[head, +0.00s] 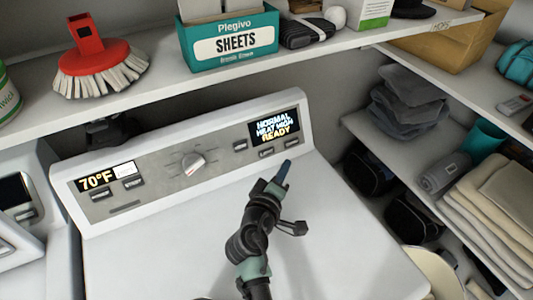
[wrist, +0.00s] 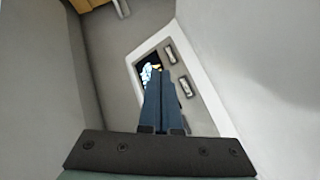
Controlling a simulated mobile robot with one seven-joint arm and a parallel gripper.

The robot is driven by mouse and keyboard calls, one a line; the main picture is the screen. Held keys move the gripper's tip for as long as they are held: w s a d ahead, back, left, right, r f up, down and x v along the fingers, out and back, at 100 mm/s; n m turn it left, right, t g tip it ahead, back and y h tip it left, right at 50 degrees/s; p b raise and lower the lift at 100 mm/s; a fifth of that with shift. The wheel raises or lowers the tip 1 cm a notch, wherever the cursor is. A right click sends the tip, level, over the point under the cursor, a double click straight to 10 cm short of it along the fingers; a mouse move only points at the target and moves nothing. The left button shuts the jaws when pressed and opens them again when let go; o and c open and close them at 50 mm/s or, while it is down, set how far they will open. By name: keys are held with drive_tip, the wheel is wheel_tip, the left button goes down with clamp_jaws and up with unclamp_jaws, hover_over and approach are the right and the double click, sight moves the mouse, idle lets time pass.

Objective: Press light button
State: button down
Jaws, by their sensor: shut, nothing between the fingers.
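The white dryer's grey control panel (head: 222,158) carries several small dark buttons, whose labels are too small to read, so I cannot tell which is the light button. One button (head: 293,142) and another button (head: 266,153) sit just below the right display (head: 274,127); a third (head: 240,145) is left of that display. My gripper (head: 286,165) is shut and empty, its blue fingertips just in front of the panel's lower right edge. In the wrist view the shut fingers (wrist: 159,76) cover part of the display, with two buttons (wrist: 169,54) (wrist: 186,87) to their right. Contact cannot be told.
A shelf (head: 160,84) with a red brush (head: 98,64) and a green SHEETS box (head: 230,42) hangs above. Shelves with folded towels (head: 490,225) stand at right. The dryer's top is clear.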

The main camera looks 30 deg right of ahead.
sight(272, 149)
drive_tip(key=w+f+b, duration=0.2)
drive_tip(key=w+b, duration=0.1)
drive_tip(key=w+f+b, duration=0.1)
drive_tip(key=w+b, duration=0.1)
drive_tip(key=shift+w+d, duration=0.15)
drive_tip(key=shift+w, duration=0.1)
drive_tip(key=shift+w+f+b, duration=0.15)
drive_tip(key=shift+w+b, duration=0.55)
drive_tip(key=shift+w, duration=0.1)
drive_tip(key=shift+w+f, duration=0.1)
idle(1.2)
drive_tip(key=shift+w+d+f+b, duration=0.1)
drive_tip(key=shift+w+f+b, duration=0.1)
drive_tip(key=shift+b, duration=0.35)
drive_tip(key=shift+w+r, duration=0.1)
drive_tip(key=shift+w+b, duration=0.3)
drive_tip(key=shift+b, duration=0.2)
idle(0.3)
idle(0.4)
drive_tip(key=shift+s+r+p, duration=0.2)
drive_tip(key=shift+s+p, duration=0.5)
drive_tip(key=shift+p, duration=0.05)
